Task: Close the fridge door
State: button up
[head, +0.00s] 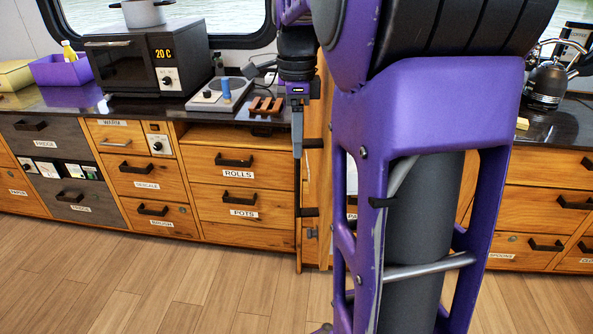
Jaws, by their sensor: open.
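The fridge is a pair of dark grey drawer fronts at the left of the head view. The upper front (60,134), labelled FRIDGE, looks flush with the cabinets. The lower front (98,200) has a dark handle and a label too small to read surely. My gripper (298,145) hangs pointing down near the middle, well right of the fridge. It is open and empty, seen nearly edge-on, and touches neither grey front.
Wooden drawers (238,172) labelled ROLLS and POTS lie between the fridge and my gripper. The counter bears a black microwave (125,68), a hob (222,93) and a purple bin (61,69). The wooden floor (170,275) is clear at left. My arm hides much of the right side.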

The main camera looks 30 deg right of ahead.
aim_at(297, 171)
notch_tip(297, 171, down, 9)
jog(key=shift+r+b, duration=0.2)
jog(key=shift+b, duration=0.1)
grip_shut()
dwell(1.4)
